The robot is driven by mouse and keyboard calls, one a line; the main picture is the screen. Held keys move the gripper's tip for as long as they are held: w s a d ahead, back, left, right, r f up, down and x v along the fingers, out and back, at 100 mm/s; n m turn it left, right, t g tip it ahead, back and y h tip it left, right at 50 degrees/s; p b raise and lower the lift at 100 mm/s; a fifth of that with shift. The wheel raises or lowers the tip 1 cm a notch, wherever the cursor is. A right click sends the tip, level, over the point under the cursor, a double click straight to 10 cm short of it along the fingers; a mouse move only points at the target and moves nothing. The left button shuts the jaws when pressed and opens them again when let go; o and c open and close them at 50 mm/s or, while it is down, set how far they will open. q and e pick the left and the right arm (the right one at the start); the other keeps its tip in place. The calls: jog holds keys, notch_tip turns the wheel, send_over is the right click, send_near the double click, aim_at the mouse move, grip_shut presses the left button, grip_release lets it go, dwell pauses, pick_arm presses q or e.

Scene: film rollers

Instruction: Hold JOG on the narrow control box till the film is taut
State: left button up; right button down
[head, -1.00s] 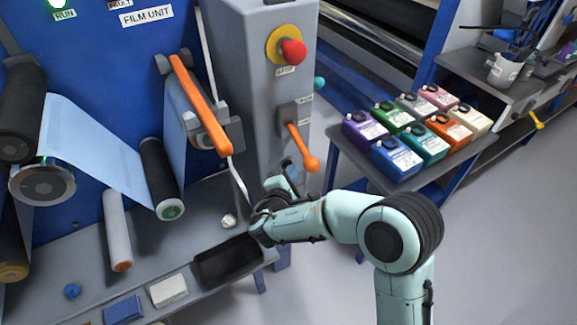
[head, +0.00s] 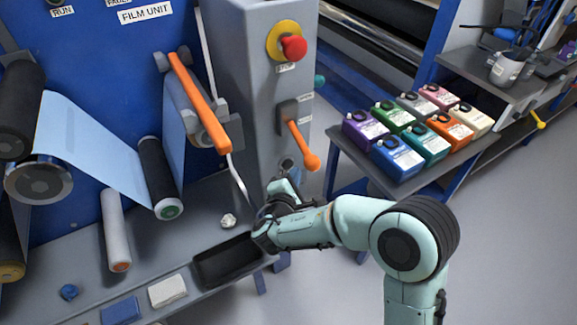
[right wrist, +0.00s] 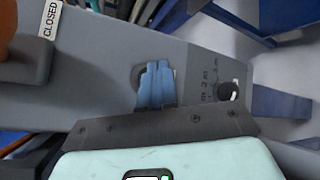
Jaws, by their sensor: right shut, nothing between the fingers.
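The narrow control box (head: 262,110) is a tall grey column with a red mushroom stop button (head: 293,48) on a yellow ring and an orange lever (head: 300,145). My right gripper (head: 287,174) is at its lower front, below the lever. In the right wrist view its blue fingers (right wrist: 157,72) are shut and empty, in front of a round fitting (right wrist: 137,76) they partly hide. I cannot tell whether they touch it, and no JOG label is readable. The pale blue film (head: 92,145) runs between dark rollers and looks fairly flat. My left gripper is not in view.
A dark knob (right wrist: 228,90) with scale marks sits right of the fingers. An orange bar (head: 198,100) is left of the column. A black tray (head: 228,262) lies on the ledge below. Several coloured ink containers (head: 398,158) stand on a side table at right.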

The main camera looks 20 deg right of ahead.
jog(key=shift+s+d+f+b, duration=0.15)
jog(key=shift+s+b, duration=0.85)
jog(key=shift+s, duration=1.5)
